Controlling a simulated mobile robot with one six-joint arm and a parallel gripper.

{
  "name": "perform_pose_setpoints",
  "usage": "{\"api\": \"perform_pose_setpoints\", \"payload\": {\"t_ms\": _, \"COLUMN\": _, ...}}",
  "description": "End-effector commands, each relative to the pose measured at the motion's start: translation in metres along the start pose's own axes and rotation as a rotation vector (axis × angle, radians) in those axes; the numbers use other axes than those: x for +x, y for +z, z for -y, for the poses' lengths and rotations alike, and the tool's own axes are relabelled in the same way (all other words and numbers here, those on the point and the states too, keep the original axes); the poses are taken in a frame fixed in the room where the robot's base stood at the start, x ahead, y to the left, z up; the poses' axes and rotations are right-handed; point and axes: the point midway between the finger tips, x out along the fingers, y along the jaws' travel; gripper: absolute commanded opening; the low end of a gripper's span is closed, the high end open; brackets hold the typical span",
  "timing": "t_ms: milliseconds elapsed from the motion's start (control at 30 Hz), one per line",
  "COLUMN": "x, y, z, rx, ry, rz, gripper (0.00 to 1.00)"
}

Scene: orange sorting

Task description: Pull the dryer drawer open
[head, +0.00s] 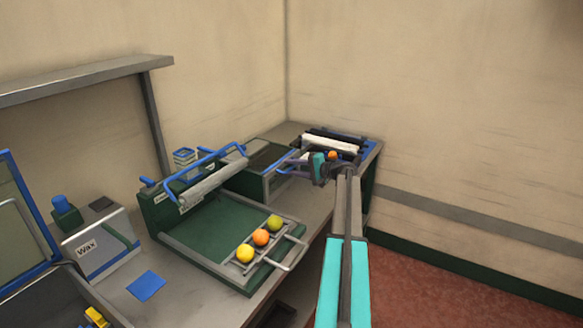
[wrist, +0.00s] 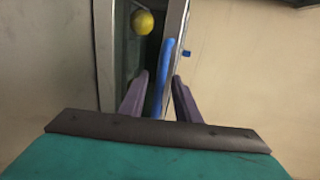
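A dark green unit with a dark top (head: 268,158), which looks like the dryer, stands on the bench toward the back corner. A blue handle (head: 286,171) is at its right side, beside my gripper (head: 300,160). In the wrist view the blue handle bar (wrist: 166,62) runs between the two purple fingers of my gripper (wrist: 160,76). The fingers are apart, with a visible gap to the bar. A grey-edged panel (wrist: 177,25) lies beside the bar, and a dark gap is on its left. A yellow fruit (wrist: 142,22) shows by that gap.
A green tray (head: 205,232) holds a yellow, an orange and a green fruit. A roller (head: 213,184) with a blue frame is behind it. A wax box (head: 103,240) stands left. An orange fruit (head: 332,155) lies near a white roller (head: 330,143) beyond my gripper. Floor is clear at right.

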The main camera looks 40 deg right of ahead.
Motion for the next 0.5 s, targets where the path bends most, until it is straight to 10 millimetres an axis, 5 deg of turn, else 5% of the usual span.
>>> {"api": "perform_pose_setpoints", "payload": {"t_ms": 333, "x": 0.0030, "y": 0.0007, "z": -0.0002, "rx": 0.000, "ry": 0.000, "rz": 0.001, "gripper": 0.28}}
{"api": "perform_pose_setpoints", "payload": {"t_ms": 500, "x": 0.0032, "y": 0.0008, "z": -0.0002, "rx": 0.000, "ry": 0.000, "rz": 0.001, "gripper": 0.00}}
